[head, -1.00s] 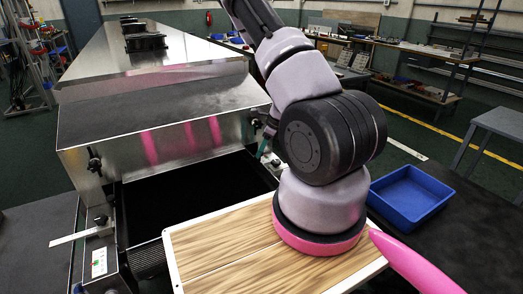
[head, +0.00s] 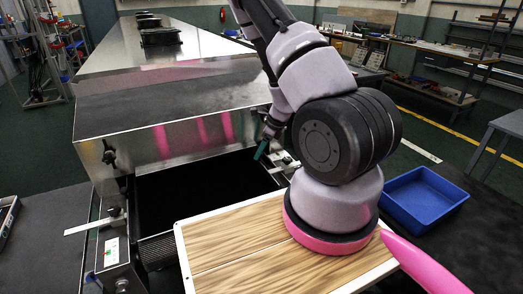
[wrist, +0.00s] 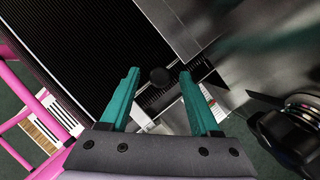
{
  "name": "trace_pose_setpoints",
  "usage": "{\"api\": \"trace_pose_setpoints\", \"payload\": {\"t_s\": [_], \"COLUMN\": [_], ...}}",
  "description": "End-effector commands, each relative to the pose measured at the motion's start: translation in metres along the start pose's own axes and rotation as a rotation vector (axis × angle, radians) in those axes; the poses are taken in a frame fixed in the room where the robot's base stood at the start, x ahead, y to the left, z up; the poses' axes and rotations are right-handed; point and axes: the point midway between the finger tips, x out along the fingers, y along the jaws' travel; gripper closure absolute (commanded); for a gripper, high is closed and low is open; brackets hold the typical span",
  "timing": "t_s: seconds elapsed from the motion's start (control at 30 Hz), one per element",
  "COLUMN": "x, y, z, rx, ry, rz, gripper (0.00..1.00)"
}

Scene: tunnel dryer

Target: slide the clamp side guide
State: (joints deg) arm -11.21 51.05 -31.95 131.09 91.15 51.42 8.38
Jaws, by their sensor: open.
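My gripper (head: 262,148) is at the right side of the dryer's dark infeed opening, partly behind my arm. Its two teal fingers (wrist: 156,98) are open and empty in the wrist view. A round black clamp knob (wrist: 161,77) shows between and just beyond the fingertips, on the side guide hardware by the dark ribbed belt (wrist: 75,45). I cannot tell whether the fingers touch it. A pale scale strip with coloured marks (wrist: 211,98) lies beside the right finger. The left side guide clamp (head: 115,213) with its pale ruler (head: 92,226) stands across the opening.
The steel dryer hood (head: 165,140) rises above the opening. Another black knob (wrist: 290,128) is close on the right in the wrist view. A wood-topped board (head: 225,240) lies in front, and a blue bin (head: 425,200) sits to the right.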

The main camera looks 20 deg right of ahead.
Motion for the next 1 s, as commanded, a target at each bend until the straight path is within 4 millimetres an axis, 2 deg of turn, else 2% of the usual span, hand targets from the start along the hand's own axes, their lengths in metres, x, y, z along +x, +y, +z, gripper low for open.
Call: {"api": "trace_pose_setpoints", "payload": {"t_s": [0.17,0.27,0.5,0.7,1.0], "x": [-0.008,-0.022,-0.070,-0.098,-0.108], "y": [-0.001,-0.001,-0.001,-0.001,0.000], "z": [0.000,0.001,0.001,0.001,0.000], "rx": [0.000,0.000,0.000,-0.001,0.000], "ry": [-0.001,-0.003,-0.004,-0.002,0.000], "rz": [-0.001,-0.002,-0.002,-0.002,0.000], "gripper": [0.37,0.37,0.37,0.37,0.37]}}
